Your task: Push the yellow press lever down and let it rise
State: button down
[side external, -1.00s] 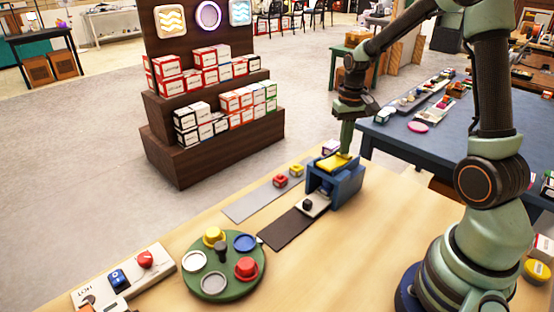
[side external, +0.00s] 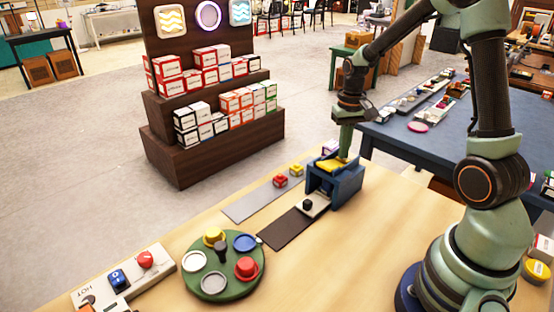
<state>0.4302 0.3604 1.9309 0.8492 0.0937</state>
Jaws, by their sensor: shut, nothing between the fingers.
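The blue press (side external: 347,188) stands on the wooden table, near its far edge. Its yellow lever (side external: 329,165) sits low between the blue side walls, tilted. My gripper (side external: 344,157) is shut and empty, pointing down with its tips at the right end of the lever, seemingly touching it. The fingers hide part of the lever. A small pale block with a black knob (side external: 308,204) sits at the front of the press.
A dark strip (side external: 289,230) and a grey strip (side external: 250,204) lie left of the press, with red (side external: 281,181) and yellow (side external: 297,169) pieces nearby. A green round tray (side external: 223,290) and a switch panel (side external: 131,280) are nearer. The table right of the press is clear.

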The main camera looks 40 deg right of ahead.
notch_tip(320, 180, up, 8)
jog(key=shift+d+r, duration=0.25)
jog(key=shift+d, duration=0.05)
dwell(1.0)
jog(key=s+a+r+n+t, duration=0.2)
jog(key=s+a+r+n, duration=0.1)
jog(key=a, duration=0.5)
jog(key=s+a+r+n+t, duration=0.3)
jog(key=s+a, duration=0.1)
jog(key=a, duration=0.5)
jog(key=shift+s+r+t, duration=0.15)
jog(key=shift+s+t, duration=0.1)
jog(key=shift+t, duration=0.05)
